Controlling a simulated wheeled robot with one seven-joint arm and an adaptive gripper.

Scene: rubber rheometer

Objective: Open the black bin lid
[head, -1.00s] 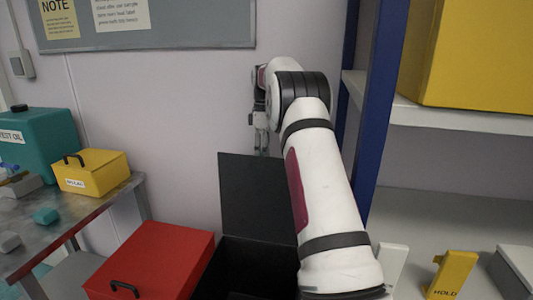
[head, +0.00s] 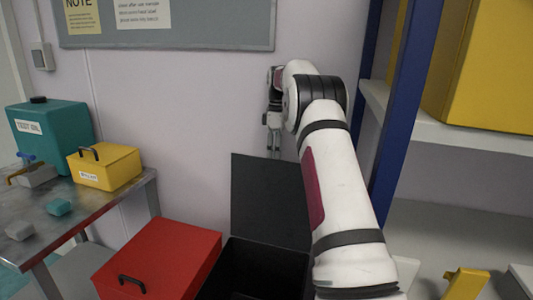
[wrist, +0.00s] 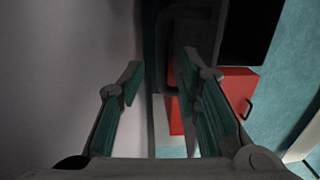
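The black bin (head: 265,262) stands on the floor at the lower middle of the head view, with its dark interior showing. Its black lid (head: 265,200) stands upright at the back, so the bin is open.
A red box (head: 165,258) with a black handle sits left of the bin. A metal table (head: 95,215) with a yellow box (head: 105,168) and a teal container (head: 55,140) is farther left. A blue shelf post (head: 400,115) stands close right of my arm. The wall is behind.

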